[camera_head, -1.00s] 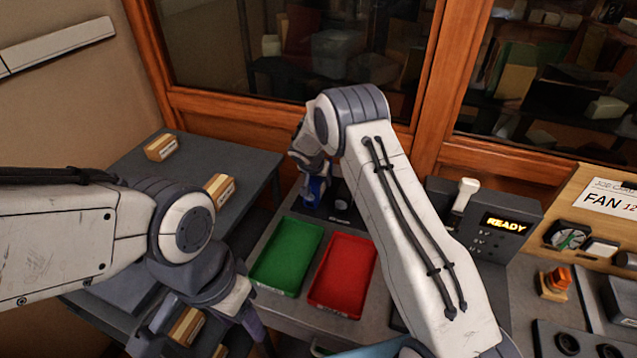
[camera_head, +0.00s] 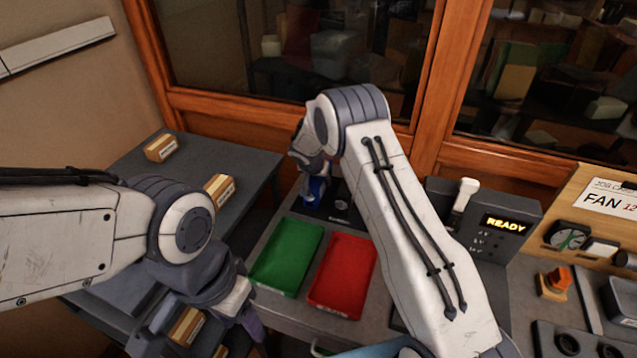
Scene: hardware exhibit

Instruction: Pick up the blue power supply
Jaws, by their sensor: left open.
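A blue item (camera_head: 315,190), which looks like the blue power supply, is at the back of the bench on a dark station behind the trays. It is mostly covered by my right wrist, so its outline is unclear. My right gripper (camera_head: 316,172) points down at this blue item; its fingers are largely hidden, and I cannot tell whether they grip it. My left gripper (camera_head: 203,333) is open at the lower left, low over the dark side table and well apart from the blue item.
A green tray (camera_head: 287,257) and a red tray (camera_head: 342,276) lie in front of the station. Small boxes (camera_head: 161,148) stand on the side table (camera_head: 190,160). A grey console (camera_head: 485,225) reading READY, with a lever, stands right of my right arm. Wood-framed glass closes off the back.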

